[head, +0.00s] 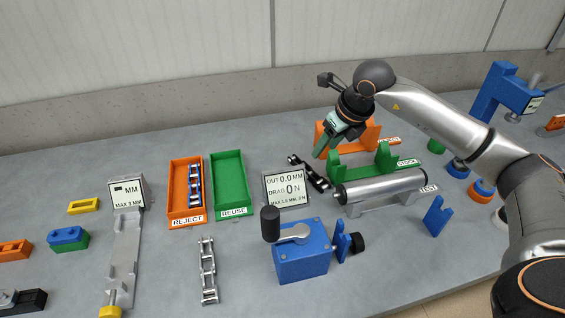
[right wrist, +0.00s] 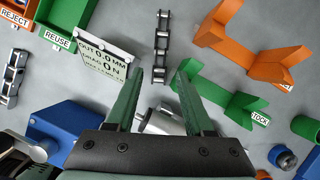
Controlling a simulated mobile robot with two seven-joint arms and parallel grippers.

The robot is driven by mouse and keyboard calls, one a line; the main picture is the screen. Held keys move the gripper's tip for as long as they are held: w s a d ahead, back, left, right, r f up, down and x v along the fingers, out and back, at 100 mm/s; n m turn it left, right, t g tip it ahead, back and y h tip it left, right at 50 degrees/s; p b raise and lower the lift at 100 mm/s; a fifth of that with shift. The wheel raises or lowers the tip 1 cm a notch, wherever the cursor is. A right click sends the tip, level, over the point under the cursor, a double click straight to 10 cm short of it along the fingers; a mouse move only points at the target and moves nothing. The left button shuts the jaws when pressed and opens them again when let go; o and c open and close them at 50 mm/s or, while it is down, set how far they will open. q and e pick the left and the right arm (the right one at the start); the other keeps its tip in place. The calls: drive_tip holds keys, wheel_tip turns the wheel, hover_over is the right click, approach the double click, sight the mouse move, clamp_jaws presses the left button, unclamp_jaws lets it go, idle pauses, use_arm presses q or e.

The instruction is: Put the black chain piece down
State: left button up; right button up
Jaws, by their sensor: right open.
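The black chain piece (head: 308,172) lies on the grey table between the display stand and the green cradle. In the right wrist view the chain (right wrist: 161,45) lies lengthwise just beyond the fingertips, with nothing gripping it. My right gripper (head: 323,148) is above and beside it, fingers pointing down. In the wrist view its two green fingers (right wrist: 160,72) are spread apart with nothing between them. My left gripper is not seen.
A display (head: 287,187) stands left of the chain; a green cradle (head: 352,170), an orange cradle (head: 366,137) and a silver roller (head: 382,187) are right. An orange reject tray (head: 172,190) holds a chain. The green reuse tray (head: 229,185) is empty. A silver chain (head: 208,270) lies in front.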

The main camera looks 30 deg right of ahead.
drive_tip(key=p, duration=0.1)
approach(307, 169)
drive_tip(key=f, duration=0.3)
drive_tip(key=shift+w+f, duration=0.1)
drive_tip(key=shift+w, duration=0.15)
drive_tip(key=shift+w+f, duration=0.3)
drive_tip(key=shift+f, duration=0.05)
drive_tip(key=shift+w+p+x, duration=0.15)
drive_tip(key=shift+p+x, duration=0.2)
drive_tip(key=shift+x, duration=0.8)
drive_tip(key=shift+w+p+x, duration=0.15)
drive_tip(key=shift+p+x, duration=0.15)
drive_tip(key=shift+x, duration=0.85)
drive_tip(key=shift+a+r, duration=0.1)
drive_tip(key=shift+c, duration=0.3)
clamp_jaws()
